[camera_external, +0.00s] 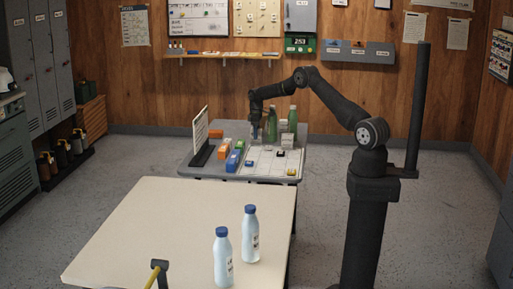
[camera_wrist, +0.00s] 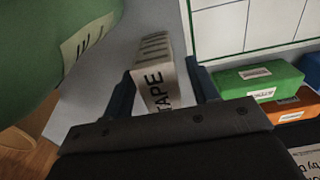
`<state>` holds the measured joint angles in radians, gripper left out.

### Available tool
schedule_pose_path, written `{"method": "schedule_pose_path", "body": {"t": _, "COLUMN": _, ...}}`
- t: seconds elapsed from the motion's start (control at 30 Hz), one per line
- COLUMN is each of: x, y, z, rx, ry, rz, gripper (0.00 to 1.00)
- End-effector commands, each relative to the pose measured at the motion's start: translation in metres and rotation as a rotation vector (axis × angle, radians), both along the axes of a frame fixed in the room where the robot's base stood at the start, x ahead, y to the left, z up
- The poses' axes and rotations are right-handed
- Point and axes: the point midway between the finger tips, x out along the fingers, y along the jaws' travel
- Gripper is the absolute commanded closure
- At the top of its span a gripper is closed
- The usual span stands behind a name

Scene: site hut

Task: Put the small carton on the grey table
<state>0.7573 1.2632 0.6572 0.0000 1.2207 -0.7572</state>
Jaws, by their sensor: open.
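A small beige carton (camera_wrist: 155,88) with the word TAPE on it shows between my fingers in the wrist view. My gripper (camera_wrist: 163,86) is open, with one blue finger on each side of the carton. Grey tabletop shows around the carton, but I cannot tell whether the carton touches it. In the external view my gripper (camera_external: 257,134) points down over the back part of the grey table (camera_external: 200,161). The carton is not clear there.
Green bottles (camera_external: 292,118) stand close to the gripper; one fills the upper left of the wrist view (camera_wrist: 45,50). Green (camera_wrist: 258,78) and orange (camera_wrist: 292,103) boxes lie at the right. A cream table (camera_external: 150,225) with two bottles stands in front.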

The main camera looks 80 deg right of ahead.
Motion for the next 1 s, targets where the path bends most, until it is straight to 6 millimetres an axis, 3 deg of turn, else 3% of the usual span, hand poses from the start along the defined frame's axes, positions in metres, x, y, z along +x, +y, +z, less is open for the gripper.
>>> {"method": "schedule_pose_path", "body": {"t": 0.2, "x": 0.001, "y": -0.001, "z": 0.051, "rx": -0.002, "ry": -0.003, "rz": 0.0, "gripper": 0.46}}
{"method": "schedule_pose_path", "body": {"t": 0.4, "x": 0.0, "y": 0.0, "z": 0.082, "rx": -0.001, "ry": -0.001, "rz": 0.0, "gripper": 0.46}}
{"method": "schedule_pose_path", "body": {"t": 0.6, "x": 0.0, "y": 0.0, "z": 0.093, "rx": 0.0, "ry": 0.0, "rz": 0.0, "gripper": 0.46}}
{"method": "schedule_pose_path", "body": {"t": 1.0, "x": 0.0, "y": 0.0, "z": 0.088, "rx": 0.001, "ry": 0.001, "rz": 0.0, "gripper": 0.46}}
